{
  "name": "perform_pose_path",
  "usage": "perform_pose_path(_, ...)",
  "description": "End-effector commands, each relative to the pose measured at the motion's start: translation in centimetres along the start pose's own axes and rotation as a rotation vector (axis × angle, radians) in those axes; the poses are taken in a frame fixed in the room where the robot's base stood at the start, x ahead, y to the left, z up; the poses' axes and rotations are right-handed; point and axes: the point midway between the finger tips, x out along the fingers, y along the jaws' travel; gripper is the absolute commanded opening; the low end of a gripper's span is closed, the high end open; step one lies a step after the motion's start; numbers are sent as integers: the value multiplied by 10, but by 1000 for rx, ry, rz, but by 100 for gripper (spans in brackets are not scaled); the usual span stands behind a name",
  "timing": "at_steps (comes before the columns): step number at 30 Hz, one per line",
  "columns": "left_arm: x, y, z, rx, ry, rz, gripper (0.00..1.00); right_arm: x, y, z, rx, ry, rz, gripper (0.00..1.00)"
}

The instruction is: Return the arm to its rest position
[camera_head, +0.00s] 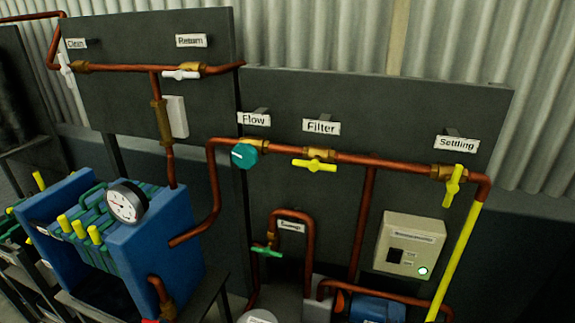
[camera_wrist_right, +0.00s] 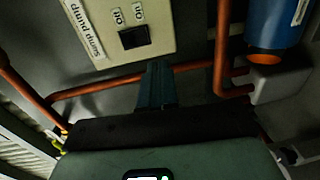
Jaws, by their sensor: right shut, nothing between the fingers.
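My right gripper (camera_wrist_right: 157,72) shows in the right wrist view. Its dark teal fingers are together, with nothing between them. The fingertips lie just below the edge of a beige switch box (camera_wrist_right: 165,40) in the picture; I cannot tell how far apart they are in depth. The box has a black rocker switch (camera_wrist_right: 133,37) and a printed label, seen upside down. In the head view the same kind of box (camera_head: 408,232) hangs on the lower right panel, with a lit green lamp (camera_head: 423,271). I make out neither gripper in the head view.
Copper pipes (camera_head: 355,158) with yellow, white and green valve handles run along dark panels (camera_head: 300,95). A blue filter press (camera_head: 165,240) with a gauge (camera_head: 125,203) stands at left. A blue pump (camera_head: 377,308) sits below the box; pipes (camera_wrist_right: 221,60) also pass near my right gripper.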

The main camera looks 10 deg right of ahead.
Motion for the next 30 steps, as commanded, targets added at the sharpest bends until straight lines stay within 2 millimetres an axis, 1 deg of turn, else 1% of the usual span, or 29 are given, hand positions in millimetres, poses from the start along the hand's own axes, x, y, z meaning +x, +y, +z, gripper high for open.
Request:
perform_pose_path(2, -3, 1, 0, 0, 1, 0, 43, -3, -16, -3, 46, 9, -60, 0)
perform_pose_path(4, -7, 2, 0, 1, 2, 1, 43, -10, -45, -9, 132, 19, -165, 0)
perform_pose_path(5, -9, 3, -1, 1, 3, 1, 43, -15, -61, -12, 183, 18, -225, 0)
perform_pose_path(6, -12, 5, -1, 2, 4, 1, 43, -24, -84, -16, 262, 11, -316, 0)
perform_pose_path(8, -17, 7, -2, 2, 6, 2, 43, -45, -123, -23, 393, -18, -474, 0)
perform_pose_path(9, -21, 8, -2, 3, 8, 3, 43, -62, -149, -27, 484, -52, -584, 0)
perform_pose_path(11, -26, 10, -3, 4, 10, 3, 43, -92, -184, -34, 619, -125, -744, 0)
perform_pose_path(12, -29, 12, -4, 4, 11, 4, 43, -114, -205, -38, 705, -185, -849, 0)
perform_pose_path(14, -35, 14, -5, 5, 14, 5, 43, -151, -232, -44, 828, -298, -1000, 0)
perform_pose_path(15, -38, 15, -5, 6, 15, 5, 43, -176, -246, -48, 901, -382, -1094, 0)
perform_pose_path(17, -43, 17, -6, 6, 17, 6, 43, -214, -262, -55, 996, -517, -1221, 0)
perform_pose_path(18, -45, 19, -7, 7, 19, 7, 43, -238, -269, -59, 1048, -608, -1293, 0)
perform_pose_path(21, -51, 21, -8, 8, 22, 8, 43, -286, -277, -68, 1139, -813, -1428, 0)
perform_pose_path(22, -52, 22, -9, 8, 22, 8, 43, -298, -278, -69, 1157, -866, -1457, 0)
perform_pose_path(24, -54, 22, -9, 8, 23, 8, 43, -318, -278, -73, 1183, -962, -1506, 0)
perform_pose_path(25, -54, 23, -9, 9, 24, 8, 43, -324, -278, -74, 1191, -992, -1520, 0)
perform_pose_path(27, -55, 23, -10, 9, 24, 8, 43, -332, -278, -76, 1201, -1035, -1540, 0)
perform_pose_path(30, -55, 23, -10, 8, 24, 8, 43, -336, -278, -76, 1206, -1053, -1545, 0)
